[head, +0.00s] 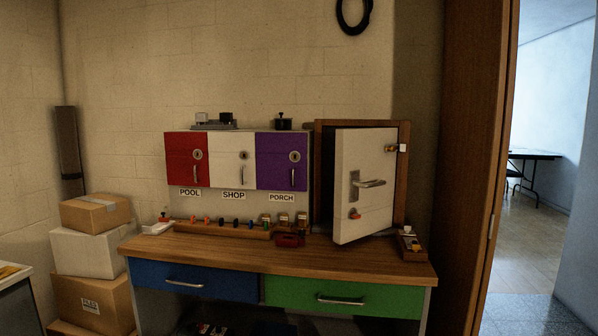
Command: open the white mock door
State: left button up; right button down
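The white mock door (350,215) stands in a brown wooden frame (403,205) at the right end of the workbench. It is swung partly open toward me. Its left edge stands out from the frame, with a dark gap behind it. It has a silver lever handle (369,183) on a plate. A small orange-red piece (355,214) sits on the door below the handle. A brass-coloured fitting (391,148) is at its upper right. Neither of my grippers is in the head view.
The wooden bench (215,249) carries red, white and purple cabinets labelled POOL, SHOP and PORCH, a wooden rack (222,231) of small coloured items, and a small wooden holder (411,246) right of the door. Boxes (92,252) are stacked at left. A doorway opens at right.

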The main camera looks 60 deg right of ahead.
aim_at(361, 156)
jog(key=z, duration=0.4)
jog(key=i, duration=1.15)
jog(key=z, duration=1.15)
jog(key=i, duration=0.5)
jog(key=z, duration=0.3)
jog(key=k, duration=0.9)
jog(key=z, duration=0.2)
jog(key=i, duration=0.9)
jog(key=u, duration=0.1)
